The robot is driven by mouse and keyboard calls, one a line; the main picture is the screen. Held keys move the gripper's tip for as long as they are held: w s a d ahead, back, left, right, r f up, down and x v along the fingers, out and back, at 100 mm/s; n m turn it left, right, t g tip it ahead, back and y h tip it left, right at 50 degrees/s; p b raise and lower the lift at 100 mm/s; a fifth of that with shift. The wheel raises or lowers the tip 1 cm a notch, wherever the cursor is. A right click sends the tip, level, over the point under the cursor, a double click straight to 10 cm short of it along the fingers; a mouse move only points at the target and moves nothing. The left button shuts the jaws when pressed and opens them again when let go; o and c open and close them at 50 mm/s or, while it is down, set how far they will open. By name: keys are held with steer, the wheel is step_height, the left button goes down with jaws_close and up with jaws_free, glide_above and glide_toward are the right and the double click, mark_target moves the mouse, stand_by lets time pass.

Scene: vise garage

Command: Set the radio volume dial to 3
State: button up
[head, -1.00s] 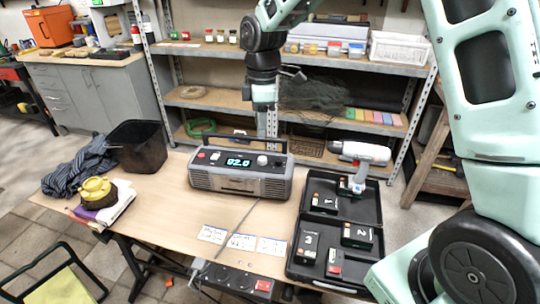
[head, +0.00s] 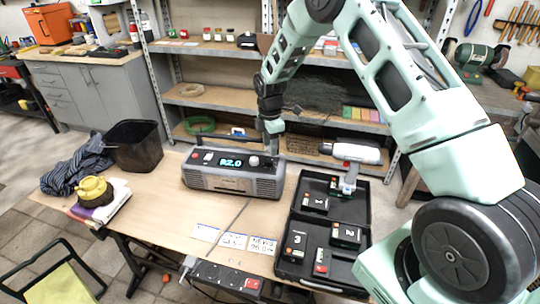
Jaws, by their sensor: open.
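The grey radio (head: 232,182) stands on the wooden table with its lit display (head: 231,161) facing me; the digits look like 82.0. A light round dial (head: 254,161) sits right of the display on the top face. Its setting is too small to read. My gripper (head: 272,142) hangs down from the arm at the radio's right end, close to the dial and over or just behind the top edge. Its fingers are small and partly merge with the background. I see nothing held, and I cannot tell whether it touches the radio.
An open black tool case (head: 281,262) with a drill (head: 352,152) and several numbered battery packs lies right of the radio. Paper cards (head: 233,240) and a power strip (head: 226,278) are at the front. A black bin (head: 134,148) stands left. Metal shelving (head: 210,103) rises behind.

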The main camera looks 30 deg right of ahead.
mark_target(270, 161)
step_height(270, 161, down, 6)
steer(key=shift+f+p, duration=0.1)
steer(key=shift+p, duration=0.45)
jaws_close()
